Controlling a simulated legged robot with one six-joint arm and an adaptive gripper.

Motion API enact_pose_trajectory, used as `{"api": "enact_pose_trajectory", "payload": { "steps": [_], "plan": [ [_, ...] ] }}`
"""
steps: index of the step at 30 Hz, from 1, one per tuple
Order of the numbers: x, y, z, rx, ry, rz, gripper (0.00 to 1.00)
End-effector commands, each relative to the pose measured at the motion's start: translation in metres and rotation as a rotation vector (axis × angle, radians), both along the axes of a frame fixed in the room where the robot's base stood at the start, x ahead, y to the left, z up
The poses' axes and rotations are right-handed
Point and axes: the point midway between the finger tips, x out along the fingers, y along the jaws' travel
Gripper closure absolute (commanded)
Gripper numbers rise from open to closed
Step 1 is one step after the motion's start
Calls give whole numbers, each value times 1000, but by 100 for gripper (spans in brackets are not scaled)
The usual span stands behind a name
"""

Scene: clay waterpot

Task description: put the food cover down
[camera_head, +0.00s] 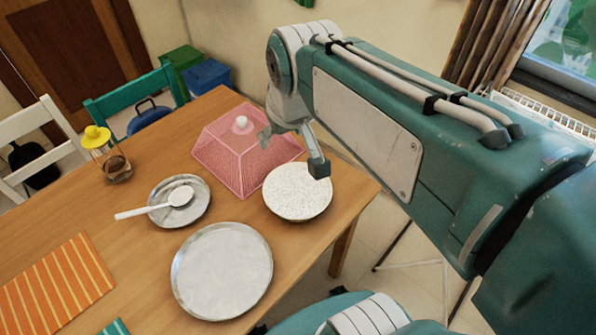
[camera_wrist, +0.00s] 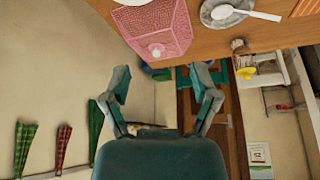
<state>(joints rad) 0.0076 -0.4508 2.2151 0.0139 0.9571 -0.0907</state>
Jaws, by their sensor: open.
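The food cover (camera_head: 222,160) is a pink mesh pyramid with a white knob on top. It stands upright on the wooden table (camera_head: 225,108), near the far edge. It also shows in the wrist view (camera_wrist: 160,28), upside down in the picture. My gripper (camera_head: 292,152) is open and empty, above the table at the right side of the cover in the head view. In the wrist view both fingers (camera_wrist: 162,75) are spread, with the knob beyond and between them, apart from both. Whether anything lies under the cover is hard to tell.
A bowl of white grains (camera_head: 298,191) stands close to the cover's right. A large empty metal plate (camera_head: 222,272) and a smaller plate (camera_head: 165,216) with a white spoon (camera_head: 160,203) lie nearer. A yellow-lidded jar (camera_head: 107,152) and a striped mat (camera_head: 55,285) are at left.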

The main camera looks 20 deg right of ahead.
Motion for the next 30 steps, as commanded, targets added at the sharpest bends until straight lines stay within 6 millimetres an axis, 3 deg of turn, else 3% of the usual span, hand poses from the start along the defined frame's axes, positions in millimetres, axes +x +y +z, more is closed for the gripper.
{"api": "enact_pose_trajectory", "payload": {
  "steps": [3,9,30],
  "plan": [
    [-40,0,-14,10,-35,-31,23],
    [-78,0,-36,23,-67,-65,23],
    [-83,0,-41,26,-71,-72,23]
  ]
}}
